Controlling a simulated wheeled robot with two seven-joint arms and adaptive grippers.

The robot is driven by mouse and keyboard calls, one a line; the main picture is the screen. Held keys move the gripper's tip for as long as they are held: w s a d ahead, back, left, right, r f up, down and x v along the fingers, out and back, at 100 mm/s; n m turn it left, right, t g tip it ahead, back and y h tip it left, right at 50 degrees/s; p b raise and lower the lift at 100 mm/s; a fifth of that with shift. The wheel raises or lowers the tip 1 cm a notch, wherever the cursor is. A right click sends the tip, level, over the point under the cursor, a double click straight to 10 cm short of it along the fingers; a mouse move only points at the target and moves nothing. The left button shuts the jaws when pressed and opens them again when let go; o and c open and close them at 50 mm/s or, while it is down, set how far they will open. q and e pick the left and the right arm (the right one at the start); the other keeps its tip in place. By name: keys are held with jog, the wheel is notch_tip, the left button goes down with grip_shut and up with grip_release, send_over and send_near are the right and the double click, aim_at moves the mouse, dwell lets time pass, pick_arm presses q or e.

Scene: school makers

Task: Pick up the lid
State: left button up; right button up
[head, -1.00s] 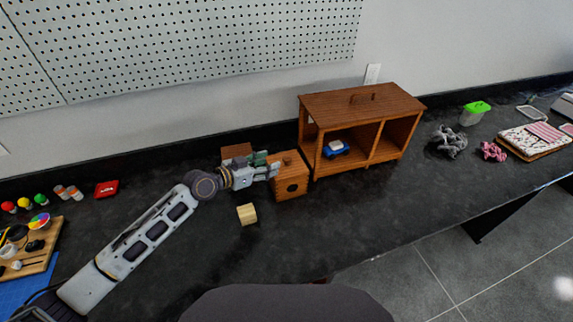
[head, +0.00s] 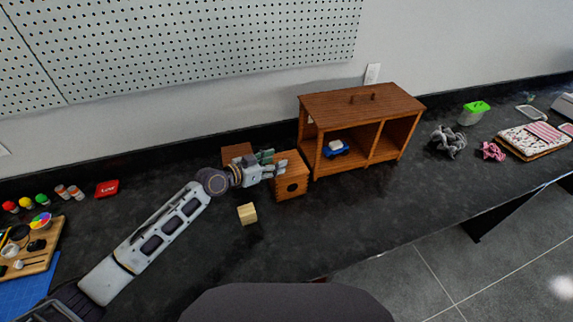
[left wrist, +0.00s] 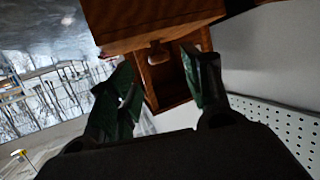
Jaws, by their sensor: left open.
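A small wooden box (head: 291,188) with a dark round spot on its front stands left of the shelf. My left gripper (head: 279,164) is open at the box's upper left. In the left wrist view, my left gripper (left wrist: 168,90) has its green fingers spread apart before a wooden body (left wrist: 150,22) with a dark open recess. A flat brown wooden piece (head: 236,151) shows behind the gripper, partly hidden. Which piece is the lid is not clear. My right gripper is not in view.
A small pale wood block (head: 247,213) lies in front. A green-topped container (head: 474,112) stands at the right. The counter's front middle is clear.

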aim_at(285, 158)
pick_arm(q)
jog(key=shift+p+x, duration=0.35)
jog(key=shift+x, duration=1.55)
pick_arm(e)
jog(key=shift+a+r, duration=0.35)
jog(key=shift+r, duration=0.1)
pick_arm(q)
jog(key=c, duration=1.1)
